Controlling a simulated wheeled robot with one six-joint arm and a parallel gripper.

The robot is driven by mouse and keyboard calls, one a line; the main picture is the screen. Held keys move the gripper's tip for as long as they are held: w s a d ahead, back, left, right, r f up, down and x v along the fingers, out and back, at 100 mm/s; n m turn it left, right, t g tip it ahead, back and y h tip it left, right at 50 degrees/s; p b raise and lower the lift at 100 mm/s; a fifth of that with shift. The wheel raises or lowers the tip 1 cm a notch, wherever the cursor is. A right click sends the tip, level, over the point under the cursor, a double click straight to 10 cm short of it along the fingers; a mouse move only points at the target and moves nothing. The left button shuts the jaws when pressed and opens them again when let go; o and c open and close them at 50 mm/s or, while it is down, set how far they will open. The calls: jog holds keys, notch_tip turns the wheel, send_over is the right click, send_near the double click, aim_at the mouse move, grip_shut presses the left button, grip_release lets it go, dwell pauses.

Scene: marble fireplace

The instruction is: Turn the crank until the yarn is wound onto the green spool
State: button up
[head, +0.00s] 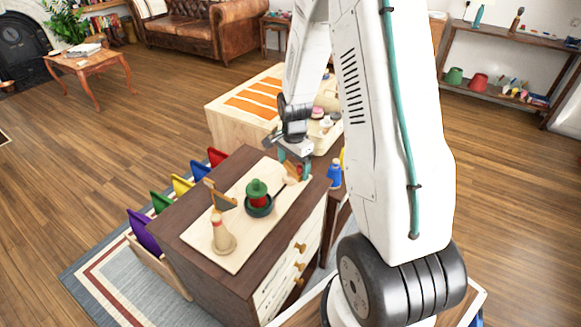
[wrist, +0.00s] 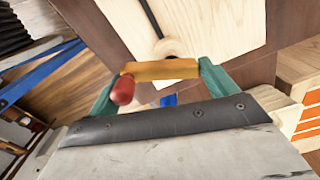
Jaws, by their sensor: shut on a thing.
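The green spool (head: 257,187) stands upright on a pale wooden board (head: 196,232) on the dark brown cabinet top, with a red band around its middle and a dark green round base. A dark rod runs from near its base toward the crank (head: 291,180) at the board's right end. My gripper (head: 295,170) is at that crank. In the wrist view, my gripper's teal fingers (wrist: 163,72) are shut on the ends of the crank's wooden bar (wrist: 160,69), whose red knob (wrist: 123,91) sticks out beside the left finger. The spool is not visible in the wrist view.
A blue bottle-like object (head: 334,175) is right of the cabinet. Colored panels (head: 146,230) line its left side. A light wooden box (head: 233,113) stands behind.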

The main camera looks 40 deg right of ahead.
aim_at(295, 168)
jog(key=shift+s+f, duration=0.1)
jog(key=shift+s, duration=0.25)
jog(key=o, duration=0.8)
jog(key=shift+o, duration=0.2)
jog(key=shift+r, duration=0.2)
jog(key=shift+w+r, duration=0.1)
jog(key=shift+r, duration=0.2)
notch_tip(295, 168, up, 7)
